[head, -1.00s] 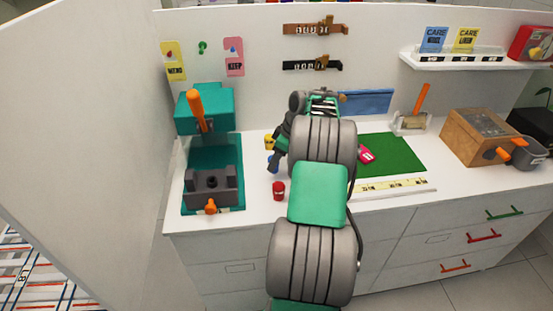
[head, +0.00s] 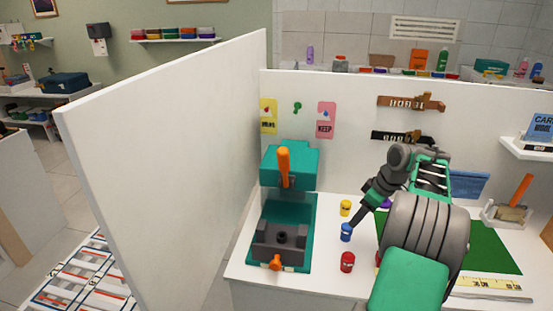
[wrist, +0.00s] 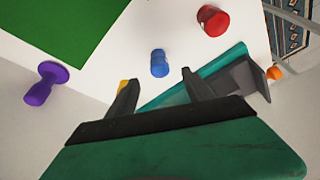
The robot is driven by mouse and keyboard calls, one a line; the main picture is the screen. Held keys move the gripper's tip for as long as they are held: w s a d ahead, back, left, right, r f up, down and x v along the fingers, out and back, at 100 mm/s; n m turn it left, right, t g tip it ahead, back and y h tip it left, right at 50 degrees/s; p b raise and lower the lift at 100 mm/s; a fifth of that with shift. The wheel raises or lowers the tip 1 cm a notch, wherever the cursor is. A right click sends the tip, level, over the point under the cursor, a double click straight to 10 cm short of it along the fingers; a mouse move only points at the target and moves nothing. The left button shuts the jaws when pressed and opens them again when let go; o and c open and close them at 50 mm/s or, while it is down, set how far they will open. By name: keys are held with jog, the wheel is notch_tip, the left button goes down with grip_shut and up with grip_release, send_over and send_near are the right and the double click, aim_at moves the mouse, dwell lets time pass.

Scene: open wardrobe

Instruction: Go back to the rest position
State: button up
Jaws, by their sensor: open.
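My gripper (wrist: 157,95) is open and empty in the wrist view, its two dark fingers apart with white table surface and part of a teal press between them. In the head view my gripper (head: 360,214) points down and left above the workbench, near a blue peg (head: 346,232). The blue peg also shows in the wrist view (wrist: 159,63), beyond the fingertips and not between them. In the head view the fingers are small, and the arm covers part of the bench.
A teal press (head: 287,215) with orange handles stands left. A yellow peg (head: 345,208), a red peg (head: 347,262) and a purple peg (wrist: 45,83) stand nearby. A green mat (head: 490,245) lies right. A tall white partition (head: 180,170) borders the bench's left side.

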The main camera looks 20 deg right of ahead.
jog(key=a+r+m, duration=0.1)
jog(key=a+r, duration=0.2)
jog(key=a, duration=1)
jog(key=a+r+m, duration=0.1)
jog(key=a+r, duration=0.2)
jog(key=a, duration=1)
jog(key=s+a+f+m+h, duration=0.1)
jog(key=s+a+f, duration=0.3)
jog(key=s+a, duration=0.7)
jog(key=s+m, duration=0.1)
jog(key=s, duration=0.2)
jog(key=shift+a+m+h, duration=0.25)
jog(key=shift+m+h, duration=0.15)
jog(key=shift+s, duration=0.1)
